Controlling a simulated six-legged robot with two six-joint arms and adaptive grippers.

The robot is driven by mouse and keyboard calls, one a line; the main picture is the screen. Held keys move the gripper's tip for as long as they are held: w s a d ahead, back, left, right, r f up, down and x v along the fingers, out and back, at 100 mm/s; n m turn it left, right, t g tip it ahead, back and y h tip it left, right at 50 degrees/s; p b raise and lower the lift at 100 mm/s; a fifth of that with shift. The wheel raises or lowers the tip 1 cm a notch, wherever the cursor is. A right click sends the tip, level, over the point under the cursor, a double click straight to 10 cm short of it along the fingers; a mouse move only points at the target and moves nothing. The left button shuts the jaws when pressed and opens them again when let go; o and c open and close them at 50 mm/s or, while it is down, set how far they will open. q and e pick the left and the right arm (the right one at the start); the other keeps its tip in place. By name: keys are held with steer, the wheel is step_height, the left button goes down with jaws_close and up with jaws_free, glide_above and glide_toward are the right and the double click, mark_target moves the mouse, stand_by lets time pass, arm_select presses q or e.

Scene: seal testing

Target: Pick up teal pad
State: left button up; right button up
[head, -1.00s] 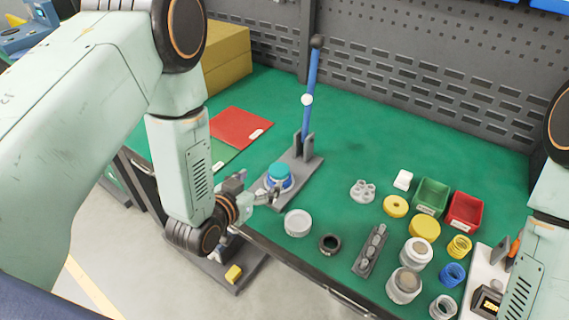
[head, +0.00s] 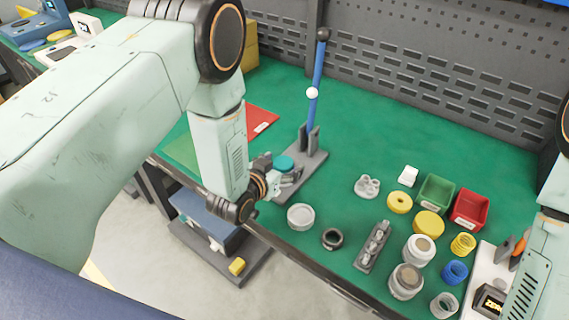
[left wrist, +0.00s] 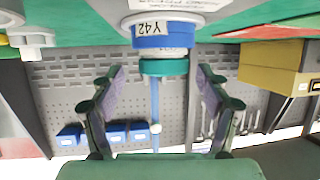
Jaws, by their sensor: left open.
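The teal pad (head: 284,163) is a flat round disc on top of the blue and white cylinder on the grey lever-press base (head: 311,167). In the left wrist view, which is upside down, the teal pad (left wrist: 164,68) touches the cylinder marked Y42 (left wrist: 166,36). My left gripper (head: 274,176) is open beside the pad at its left front. In the left wrist view my left gripper (left wrist: 160,76) has its two fingers apart, with the pad showing between them. In the head view my gripper hides most of the cylinder. My right gripper is out of view.
The press has a tall blue lever (head: 316,85). A white round dish (head: 300,216) and a dark ring (head: 333,239) lie just right of my left gripper. Green (head: 436,193) and red (head: 469,210) bins stand farther right. The mat behind the bins is clear.

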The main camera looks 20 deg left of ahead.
mark_target(280, 166)
arm_select(q)
steer(key=shift+w+a+f, duration=0.15)
steer(key=shift+w+a, duration=0.05)
steer(key=shift+a, duration=0.1)
steer(key=shift+c, duration=1.3)
steer(key=shift+s+d, duration=0.1)
steer(key=shift+d, duration=0.1)
steer(key=c, duration=0.6)
steer(key=shift+a, duration=0.15)
steer(key=c, duration=0.4)
steer(key=shift+r, duration=0.4)
steer(key=shift+c, duration=0.2)
step_height(280, 166, up, 9)
steer(key=p, duration=0.1)
steer(key=shift+r, duration=0.1)
